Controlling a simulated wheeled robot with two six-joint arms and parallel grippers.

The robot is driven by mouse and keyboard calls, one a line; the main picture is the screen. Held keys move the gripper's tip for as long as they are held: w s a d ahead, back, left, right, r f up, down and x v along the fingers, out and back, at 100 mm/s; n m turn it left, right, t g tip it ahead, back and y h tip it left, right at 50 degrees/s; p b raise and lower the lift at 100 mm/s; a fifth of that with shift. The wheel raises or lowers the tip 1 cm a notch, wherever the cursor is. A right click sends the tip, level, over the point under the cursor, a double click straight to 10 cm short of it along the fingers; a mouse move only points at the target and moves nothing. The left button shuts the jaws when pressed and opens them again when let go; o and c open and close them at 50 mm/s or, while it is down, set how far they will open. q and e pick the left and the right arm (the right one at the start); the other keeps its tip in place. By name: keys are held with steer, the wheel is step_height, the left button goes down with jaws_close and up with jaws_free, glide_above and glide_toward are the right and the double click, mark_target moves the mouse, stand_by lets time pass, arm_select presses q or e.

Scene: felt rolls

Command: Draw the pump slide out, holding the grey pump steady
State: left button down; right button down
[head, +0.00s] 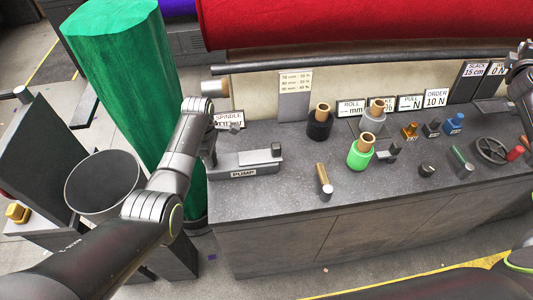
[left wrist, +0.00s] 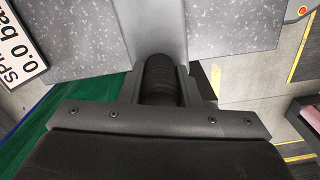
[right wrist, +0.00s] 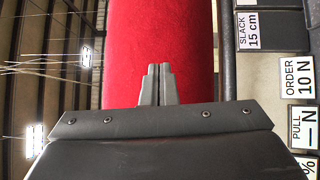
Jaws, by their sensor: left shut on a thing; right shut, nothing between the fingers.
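The grey pump (head: 243,160) lies on the dark speckled counter, with a PUMP label (head: 243,173) on its front and a dark block (head: 276,149) at its right end. My left gripper (head: 210,158) is at the pump's left end. In the left wrist view its fingers close on a dark ribbed round part (left wrist: 160,80), in line with the grey pump body (left wrist: 156,25). I cannot tell which part is the slide. My right gripper (right wrist: 157,70) is shut and empty, high up before the red roll; in the head view it is at the right edge.
Felt spools, a green one (head: 360,152) among them, stand right of the pump. A brass-topped cylinder (head: 323,181) is near the counter's front. A handwheel (head: 491,150) is at the right. A green roll (head: 125,80) stands behind my left arm, a red roll (head: 370,22) hangs behind.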

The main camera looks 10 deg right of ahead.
steer(key=w+a+n, duration=0.1)
steer(key=w+a, duration=0.4)
steer(key=a, duration=0.2)
steer(key=w+a+f+g+y, duration=0.1)
steer(key=w+a+f+y, duration=0.1)
steer(key=a+f, duration=0.5)
steer(key=w+a+f+g+y, duration=0.25)
steer(key=a+f, duration=0.35)
steer(key=a, duration=0.3)
steer(key=n+g+y, duration=0.6)
steer(key=n+y, duration=0.1)
steer(key=y, duration=0.5)
glide_above(262, 153)
steer(key=s+d, duration=0.1)
steer(key=s, duration=0.1)
step_height(262, 153, down, 9)
steer(key=shift+h, duration=0.25)
steer(key=shift+w+d+f, duration=0.1)
steer(key=shift+f, duration=2.2)
steer(key=shift+w+d+f, duration=0.1)
steer(key=shift+f, duration=2.2)
